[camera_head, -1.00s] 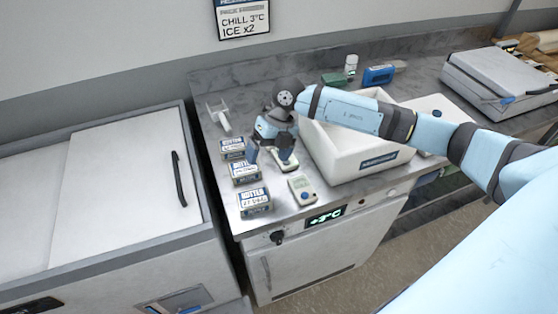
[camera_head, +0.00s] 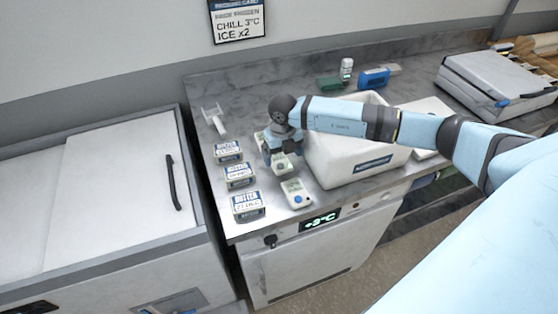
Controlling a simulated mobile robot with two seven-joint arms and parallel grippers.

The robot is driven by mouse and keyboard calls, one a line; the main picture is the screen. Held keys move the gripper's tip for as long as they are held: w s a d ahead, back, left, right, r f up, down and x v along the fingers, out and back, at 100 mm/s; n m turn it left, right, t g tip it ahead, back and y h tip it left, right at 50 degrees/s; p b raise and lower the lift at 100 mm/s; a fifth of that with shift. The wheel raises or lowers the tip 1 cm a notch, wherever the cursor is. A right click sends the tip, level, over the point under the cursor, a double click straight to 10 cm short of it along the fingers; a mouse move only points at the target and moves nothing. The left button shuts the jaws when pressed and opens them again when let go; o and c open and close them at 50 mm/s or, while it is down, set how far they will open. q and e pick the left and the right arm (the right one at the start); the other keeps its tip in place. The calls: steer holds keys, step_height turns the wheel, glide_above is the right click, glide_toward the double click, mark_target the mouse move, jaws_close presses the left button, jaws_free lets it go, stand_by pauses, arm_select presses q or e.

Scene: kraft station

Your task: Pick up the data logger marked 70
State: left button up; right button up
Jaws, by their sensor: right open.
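A white data logger (camera_head: 297,194) with a blue button lies on the steel counter near its front edge. A second, similar logger (camera_head: 282,167) lies behind it, partly hidden by my right gripper (camera_head: 276,158). Part of another pale item, perhaps a third logger (camera_head: 260,139), shows just left of the gripper. The markings on them are too small to read, so I cannot tell which is 70. My right gripper is open and points down over the second logger; I cannot tell whether it touches it. My left gripper is out of view.
Several butter packs (camera_head: 248,205) stand in a row to the left. A white open box (camera_head: 349,166) stands close on the right. A scoop-like white tool (camera_head: 214,119) lies behind. A green item (camera_head: 329,83) and a blue item (camera_head: 373,79) lie at the back.

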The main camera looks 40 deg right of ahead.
mark_target(282, 164)
step_height(282, 164, down, 4)
steer(key=shift+a+f+p, duration=0.1)
steer(key=shift+p, duration=0.3)
steer(key=c, duration=1)
